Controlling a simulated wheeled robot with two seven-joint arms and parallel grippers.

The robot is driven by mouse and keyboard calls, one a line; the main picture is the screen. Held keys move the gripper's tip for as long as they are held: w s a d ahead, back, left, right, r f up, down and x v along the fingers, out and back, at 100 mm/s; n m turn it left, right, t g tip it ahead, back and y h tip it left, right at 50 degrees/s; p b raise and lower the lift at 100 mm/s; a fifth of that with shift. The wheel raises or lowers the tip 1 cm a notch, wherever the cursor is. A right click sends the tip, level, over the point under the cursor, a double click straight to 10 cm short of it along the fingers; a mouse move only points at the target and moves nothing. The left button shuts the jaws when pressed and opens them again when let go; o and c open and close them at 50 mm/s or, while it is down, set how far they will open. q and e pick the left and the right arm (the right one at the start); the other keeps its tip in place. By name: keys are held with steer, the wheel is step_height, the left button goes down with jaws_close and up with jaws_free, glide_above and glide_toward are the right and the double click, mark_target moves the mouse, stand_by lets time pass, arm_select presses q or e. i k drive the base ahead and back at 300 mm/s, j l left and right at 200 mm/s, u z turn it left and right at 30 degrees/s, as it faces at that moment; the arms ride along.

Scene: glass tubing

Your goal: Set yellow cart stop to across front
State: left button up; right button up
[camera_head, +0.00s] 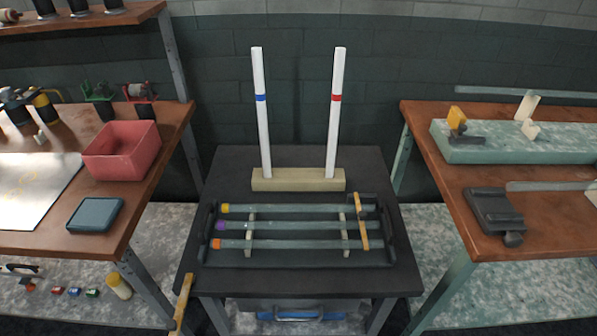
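A yellow bar (183,300), which looks like the cart stop, is at the front left corner of the dark cart (300,277). It points down and toward me, beside the front edge rather than across it. A second yellow-tan bar (361,228) lies along the right part of the tube rack on the cart top, crossing the tube ends. I cannot tell for certain which of the two is the stop. Neither of my grippers is in view.
Several glass tubes with coloured ends (290,226) lie in the rack. Two white posts (262,130) stand in a wooden block (297,180) behind. Wooden benches flank the cart, with a pink bin (121,151) on the left and a green-grey slab (500,150) on the right.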

mark_target(174, 326)
steer(key=k+j+u, duration=0.15)
steer(key=u, duration=1)
